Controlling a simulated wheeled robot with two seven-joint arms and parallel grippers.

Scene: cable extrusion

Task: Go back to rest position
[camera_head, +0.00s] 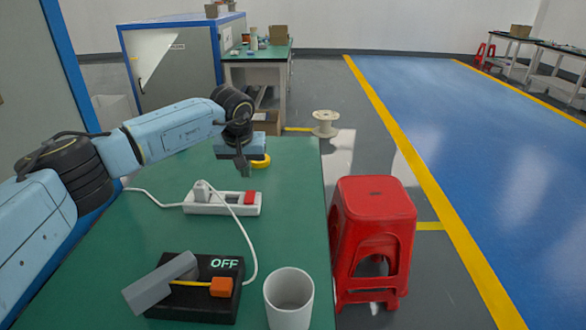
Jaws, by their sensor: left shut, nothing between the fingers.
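My left arm reaches in from the left, and its left gripper (243,169) hangs above the green table (178,167), shut and empty. Below and left of it, a white power strip (222,205) with a red switch lies on the table. A white plug (201,190) stands at the strip's left part, with a white cable curving down to the right. My right arm and gripper are out of view.
A black box (206,268) marked OFF, with a grey lever and orange block, lies at the front. A white cup (289,297) stands beside it. A yellow round object (260,161) lies behind the gripper. A red stool (371,238) stands right of the table.

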